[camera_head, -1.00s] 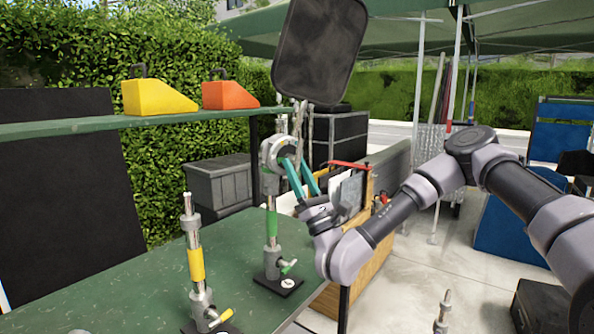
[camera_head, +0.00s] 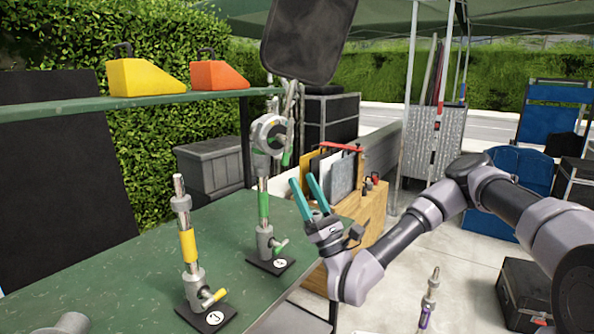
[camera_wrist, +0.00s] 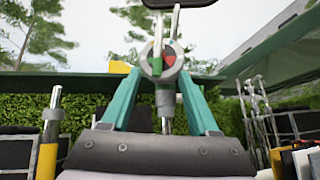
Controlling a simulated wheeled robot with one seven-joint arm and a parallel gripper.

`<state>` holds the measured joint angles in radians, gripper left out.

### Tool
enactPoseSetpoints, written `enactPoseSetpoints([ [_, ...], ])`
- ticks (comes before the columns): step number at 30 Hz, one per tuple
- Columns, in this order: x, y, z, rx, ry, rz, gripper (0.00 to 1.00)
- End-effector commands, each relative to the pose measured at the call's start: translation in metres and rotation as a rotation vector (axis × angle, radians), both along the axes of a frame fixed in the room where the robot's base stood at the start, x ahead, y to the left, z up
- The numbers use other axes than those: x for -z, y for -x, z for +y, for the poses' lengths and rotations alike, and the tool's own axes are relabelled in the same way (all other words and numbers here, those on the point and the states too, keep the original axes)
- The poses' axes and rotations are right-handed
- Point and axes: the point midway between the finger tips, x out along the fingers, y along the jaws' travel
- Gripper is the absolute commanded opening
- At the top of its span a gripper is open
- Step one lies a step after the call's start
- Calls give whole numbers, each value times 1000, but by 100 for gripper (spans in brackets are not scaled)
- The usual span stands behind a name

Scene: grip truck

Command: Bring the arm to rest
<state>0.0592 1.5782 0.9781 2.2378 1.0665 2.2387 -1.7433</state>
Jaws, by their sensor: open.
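My gripper (camera_head: 308,188) has two teal fingers that stand apart with nothing between them. In the head view it is just right of the green-banded stand (camera_head: 264,208), apart from the stand's round grip head (camera_head: 270,134). That head carries a dark flag panel (camera_head: 308,38) above it. In the wrist view the fingers (camera_wrist: 155,95) point up and the round grip head (camera_wrist: 161,62) shows beyond and between their tips. My arm reaches in from the right.
A yellow-banded stand (camera_head: 188,245) is on the green table (camera_head: 110,275). A shelf (camera_head: 120,102) holds a yellow wedge (camera_head: 143,77) and an orange wedge (camera_head: 217,75). A wooden crate (camera_head: 372,215) is behind my gripper. A purple-banded stand (camera_head: 426,305) is at the lower right.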

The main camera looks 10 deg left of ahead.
Motion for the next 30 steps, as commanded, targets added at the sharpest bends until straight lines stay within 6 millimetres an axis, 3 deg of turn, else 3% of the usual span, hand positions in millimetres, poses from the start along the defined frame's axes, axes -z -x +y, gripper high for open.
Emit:
enactPoseSetpoints([
  [8,8,5,-6,-1,-1,-1,61],
  [17,0,10,-6,-31,5,-49,61],
  [24,-37,59,-12,-269,85,-372,61],
  [30,-46,105,-29,-510,248,-668,61],
])
